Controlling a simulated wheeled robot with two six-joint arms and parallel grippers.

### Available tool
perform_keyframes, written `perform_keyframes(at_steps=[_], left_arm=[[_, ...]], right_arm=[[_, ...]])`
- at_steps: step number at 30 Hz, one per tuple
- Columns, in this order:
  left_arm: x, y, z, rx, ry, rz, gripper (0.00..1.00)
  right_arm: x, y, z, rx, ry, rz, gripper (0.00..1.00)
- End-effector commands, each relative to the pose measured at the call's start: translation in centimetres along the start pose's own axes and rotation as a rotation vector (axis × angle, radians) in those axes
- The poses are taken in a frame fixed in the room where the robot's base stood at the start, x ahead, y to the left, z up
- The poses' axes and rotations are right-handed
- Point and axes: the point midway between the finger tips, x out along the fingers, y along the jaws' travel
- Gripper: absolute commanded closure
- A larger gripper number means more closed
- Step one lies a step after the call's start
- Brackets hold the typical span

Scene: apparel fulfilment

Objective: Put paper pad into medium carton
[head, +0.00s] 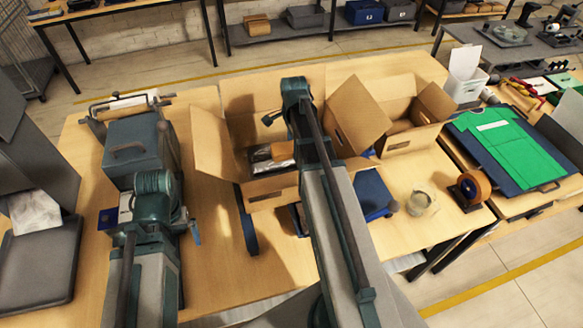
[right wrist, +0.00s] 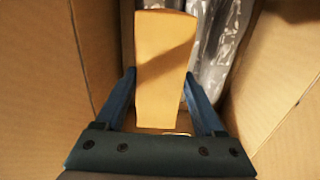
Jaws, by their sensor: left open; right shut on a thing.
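A tan paper pad (right wrist: 163,65) stands between the two fingers of my right gripper (right wrist: 162,85) in the right wrist view. The gripper is shut on it, with cardboard walls on both sides. In the head view an open carton (head: 272,190) sits at the middle of the table under my right arm, which hides my right gripper. A glossy dark and silver package (head: 268,155) lies inside this carton; a grey plastic-wrapped package (right wrist: 218,50) shows beside the pad in the right wrist view. My left gripper (head: 155,225) is open and empty over the left of the table.
A second open carton (head: 412,138) stands to the right. A grey-blue machine (head: 140,150) stands at the left. A tape roll (head: 472,187), a glass jar (head: 420,203) and a blue item (head: 372,195) lie at the right. A green shirt (head: 510,145) lies on the side table.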

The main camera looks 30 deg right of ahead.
Motion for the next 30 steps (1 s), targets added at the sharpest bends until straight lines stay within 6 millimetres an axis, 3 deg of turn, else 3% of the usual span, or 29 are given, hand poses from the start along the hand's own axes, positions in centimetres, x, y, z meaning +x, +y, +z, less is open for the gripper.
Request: perform_keyframes(at_steps=[1,8,17,26,30], left_arm=[[1.4,0.1,-0.1,0.002,0.000,0.000,0.00],[4.8,0.5,-0.3,0.003,0.000,-0.001,0.00],[5.4,0.5,-0.3,0.002,0.000,-0.001,0.00],[8.8,0.8,-0.5,0.001,0.000,-0.001,0.00],[9.0,0.8,-0.5,0.001,0.000,-0.001,0.00]], right_arm=[[1.4,0.0,0.0,0.000,0.000,0.000,0.80],[4.9,0.0,0.0,0.000,0.000,0.000,0.80],[5.4,0.0,0.0,0.000,0.000,0.000,0.80],[8.8,0.0,0.0,0.000,0.000,0.000,0.80],[9.0,0.0,0.0,0.000,0.000,0.000,0.80]])
